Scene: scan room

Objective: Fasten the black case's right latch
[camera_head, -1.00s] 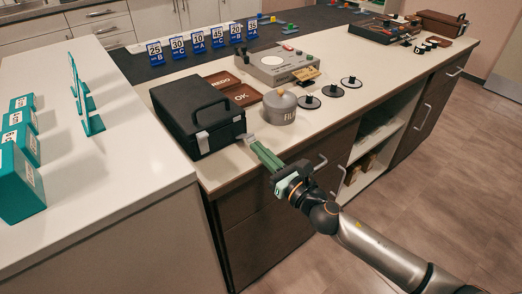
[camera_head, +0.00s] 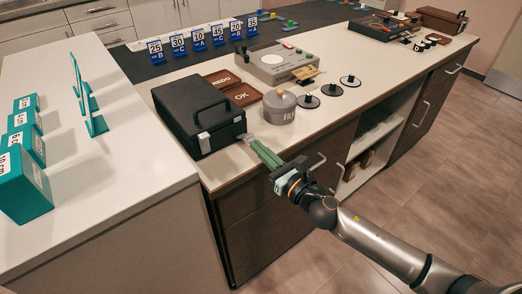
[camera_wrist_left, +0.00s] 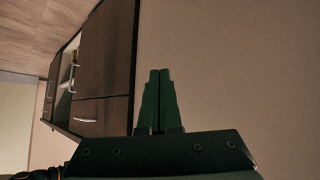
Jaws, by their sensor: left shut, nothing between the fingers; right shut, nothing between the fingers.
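The black case (camera_head: 193,104) lies closed on the counter at the left of the head view, its handle on the front side. Two light grey latches show on that side. The left latch (camera_head: 204,142) hangs at the near corner. The right latch (camera_head: 238,119) is small and its exact position cannot be told. My right gripper (camera_head: 250,139) is shut and empty, its green fingers just in front of the case near the right latch; I cannot tell whether they touch. My left gripper (camera_wrist_left: 159,85) shows in the left wrist view, shut and empty, away from the case.
A grey FILM canister (camera_head: 279,107) stands right of the case, close to my right gripper. Brown REDO and OK trays (camera_head: 241,95) lie behind it. Several black discs (camera_head: 331,90) and a grey device (camera_head: 276,63) are further right. The counter's front edge runs below my right gripper.

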